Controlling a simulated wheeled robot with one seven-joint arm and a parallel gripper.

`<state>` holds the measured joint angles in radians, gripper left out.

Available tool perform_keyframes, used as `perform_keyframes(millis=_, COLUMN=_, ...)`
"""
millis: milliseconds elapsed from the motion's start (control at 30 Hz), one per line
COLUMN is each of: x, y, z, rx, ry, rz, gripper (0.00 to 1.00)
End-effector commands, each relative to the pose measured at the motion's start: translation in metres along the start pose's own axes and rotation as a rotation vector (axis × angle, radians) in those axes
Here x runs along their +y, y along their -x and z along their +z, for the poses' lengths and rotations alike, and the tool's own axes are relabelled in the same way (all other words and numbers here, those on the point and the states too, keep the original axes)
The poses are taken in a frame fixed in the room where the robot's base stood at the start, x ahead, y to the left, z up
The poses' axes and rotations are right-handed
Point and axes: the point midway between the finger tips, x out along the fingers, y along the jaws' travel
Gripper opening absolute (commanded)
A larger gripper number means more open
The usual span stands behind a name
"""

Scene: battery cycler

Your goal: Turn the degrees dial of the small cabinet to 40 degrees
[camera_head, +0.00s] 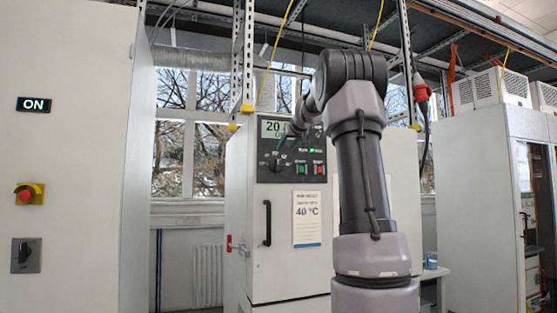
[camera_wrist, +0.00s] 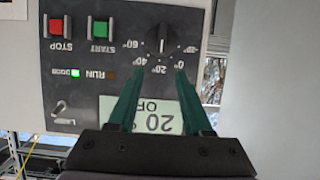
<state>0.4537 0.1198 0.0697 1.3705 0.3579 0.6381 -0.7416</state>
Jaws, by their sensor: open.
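The small cabinet (camera_head: 285,270) is white with a black handle and a dark control panel at its top. The degrees dial (camera_wrist: 162,36) is a black knob on that panel, upside down in the wrist view, with labels from -20 to 60. Its mark appears to point at 20. The display (camera_head: 272,128) reads 20, and shows partly in the wrist view (camera_wrist: 152,116). My gripper (camera_wrist: 158,72) has two green fingers, open and empty, with tips apart on either side below the knob in the picture. In the head view my gripper (camera_head: 284,138) is at the panel, near the dial.
Green START (camera_wrist: 100,27) and red STOP (camera_wrist: 57,26) buttons sit beside the dial. A sheet (camera_head: 307,219) on the door reads 40 °C. A large white cabinet (camera_head: 75,150) with an ON sign stands at left. A red-handled latch (camera_head: 236,244) sticks out at the cabinet's left.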

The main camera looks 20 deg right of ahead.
Motion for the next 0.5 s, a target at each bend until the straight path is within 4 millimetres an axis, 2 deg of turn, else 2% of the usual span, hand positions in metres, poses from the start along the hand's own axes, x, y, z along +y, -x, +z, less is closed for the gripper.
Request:
perform_keyframes(millis=300, x=-0.001, y=-0.059, z=0.002, rx=-0.003, ry=-0.001, rz=-0.002, gripper=0.5)
perform_keyframes(millis=500, x=-0.002, y=-0.087, z=0.001, rx=-0.001, ry=0.0, rz=-0.002, gripper=0.5)
